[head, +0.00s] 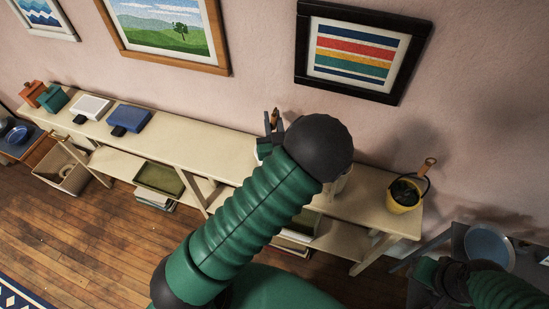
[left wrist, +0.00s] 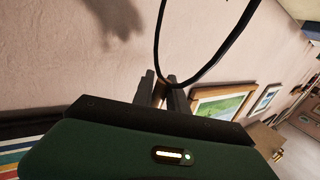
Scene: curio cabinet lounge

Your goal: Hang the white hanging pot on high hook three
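My left gripper (head: 273,124) is raised in front of the wall, mostly behind my own green arm in the head view. In the left wrist view its fingers (left wrist: 165,92) are closed around a thin black loop handle (left wrist: 158,38). A brown grip shows between the fingers in the head view. The pot body belonging to this handle is outside the wrist view, and my arm hides most of that area in the head view, so its colour is unclear. No high hook is visible. My right gripper (head: 427,270) is low at the right; its fingers are too dark to read.
A long cream shelf (head: 225,160) runs along the wall. A yellow pot (head: 404,196) with a dark handle stands at its right end. A striped picture (head: 360,52) and a landscape (head: 170,32) hang above. A blue-grey plate (head: 489,247) lies on the grey table at right.

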